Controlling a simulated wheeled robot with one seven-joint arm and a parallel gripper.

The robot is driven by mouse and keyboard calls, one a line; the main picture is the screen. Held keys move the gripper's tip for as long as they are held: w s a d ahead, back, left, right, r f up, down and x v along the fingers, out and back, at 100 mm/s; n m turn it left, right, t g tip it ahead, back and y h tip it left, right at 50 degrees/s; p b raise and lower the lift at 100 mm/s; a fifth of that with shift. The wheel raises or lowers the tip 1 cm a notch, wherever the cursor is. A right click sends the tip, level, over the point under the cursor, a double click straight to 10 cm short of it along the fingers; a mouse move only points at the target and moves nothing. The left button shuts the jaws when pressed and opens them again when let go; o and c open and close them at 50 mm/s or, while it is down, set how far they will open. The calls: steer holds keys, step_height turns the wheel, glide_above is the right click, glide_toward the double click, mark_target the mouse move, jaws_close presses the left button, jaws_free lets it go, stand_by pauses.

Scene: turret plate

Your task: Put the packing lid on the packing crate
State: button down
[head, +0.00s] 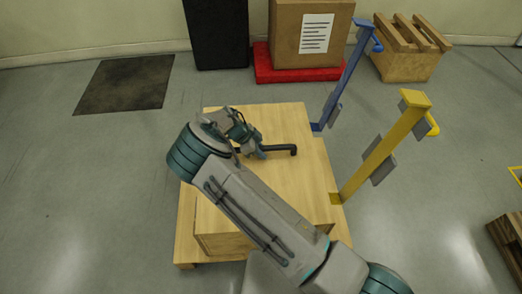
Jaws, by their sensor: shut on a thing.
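My gripper (258,152) is over the pale wooden surface near the middle of the picture. It is shut on a dark bar (283,149) that looks like a handle, with its right end bent down. Whether this bar belongs to the packing lid I cannot tell. A pale wooden box shape (222,245), perhaps the packing crate, shows its front side at the near left of the wooden table (187,252). My arm hides much of its top. Lid and crate cannot be told apart clearly in this view.
A yellow post (385,150) and a blue post (345,80) stand at the table's right edge. Behind are a cardboard box (290,30) on a red base (265,72), a black cabinet (218,35) and a slatted wooden crate (405,65). The left floor is clear around a dark mat (125,83).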

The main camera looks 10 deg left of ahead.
steer(key=shift+w+f+b, duration=0.1)
steer(key=shift+f+b, duration=0.1)
steer(key=shift+b, duration=0.15)
stand_by(0.4)
steer(key=c, duration=1.2)
jaws_free()
steer(key=shift+o, duration=0.2)
steer(key=shift+f, duration=0.15)
steer(key=p+v, duration=0.2)
steer(key=v, duration=1.2)
steer(key=shift+p, duration=0.3)
